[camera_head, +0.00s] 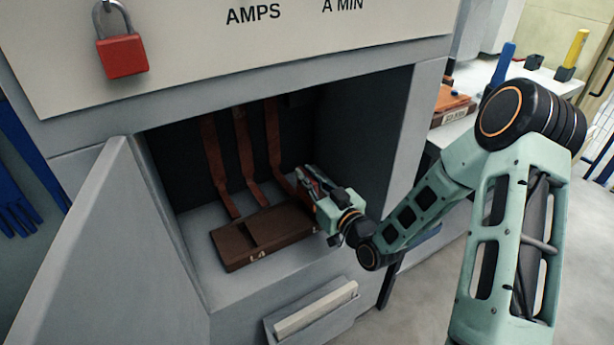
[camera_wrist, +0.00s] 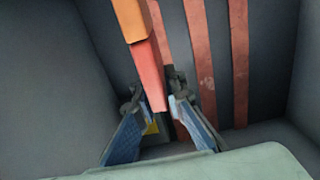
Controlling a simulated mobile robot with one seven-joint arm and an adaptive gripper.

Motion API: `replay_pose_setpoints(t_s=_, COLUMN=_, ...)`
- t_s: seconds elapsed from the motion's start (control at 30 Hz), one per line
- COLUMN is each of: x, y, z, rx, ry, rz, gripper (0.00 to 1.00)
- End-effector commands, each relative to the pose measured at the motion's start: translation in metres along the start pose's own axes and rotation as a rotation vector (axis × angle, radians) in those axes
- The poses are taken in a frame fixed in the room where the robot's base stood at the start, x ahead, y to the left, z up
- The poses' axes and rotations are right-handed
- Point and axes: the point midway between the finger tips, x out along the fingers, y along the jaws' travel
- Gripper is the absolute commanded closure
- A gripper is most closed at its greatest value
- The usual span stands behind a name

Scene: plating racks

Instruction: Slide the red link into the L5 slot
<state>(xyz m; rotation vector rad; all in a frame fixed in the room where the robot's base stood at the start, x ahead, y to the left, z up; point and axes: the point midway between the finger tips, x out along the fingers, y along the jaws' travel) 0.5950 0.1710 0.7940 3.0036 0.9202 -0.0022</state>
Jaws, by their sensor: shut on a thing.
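My gripper (camera_head: 312,185) reaches into the open cabinet from the right, above the right end of a brown block. It is shut on the red link (camera_wrist: 149,78), an orange-to-red bar running up between its two fingers in the wrist view. In the head view a small red part of the link shows at the fingers. The brown block (camera_head: 235,236) lies on the cabinet floor, with a recess in its top and a small front label that seems to read L4. I cannot make out an L5 mark; the block's right end is partly hidden by my gripper.
Three reddish straps (camera_head: 243,150) run down the cabinet's dark back wall. The cabinet door (camera_head: 110,250) stands open at left; the right wall (camera_head: 372,125) is close to my arm. A red padlock (camera_head: 121,56) hangs above. A paper holder (camera_head: 315,312) sits below the opening.

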Motion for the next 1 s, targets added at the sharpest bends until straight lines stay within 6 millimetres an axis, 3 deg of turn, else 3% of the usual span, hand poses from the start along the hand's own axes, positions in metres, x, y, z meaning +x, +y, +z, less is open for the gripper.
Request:
replay_pose_setpoints(t_s=0.67, x=0.000, y=0.000, z=0.049, rx=0.000, ry=0.002, rz=0.000, gripper=1.00)
replay_pose_setpoints(t_s=1.0, x=0.000, y=0.000, z=0.054, rx=0.000, ry=0.002, rz=0.000, gripper=1.00)
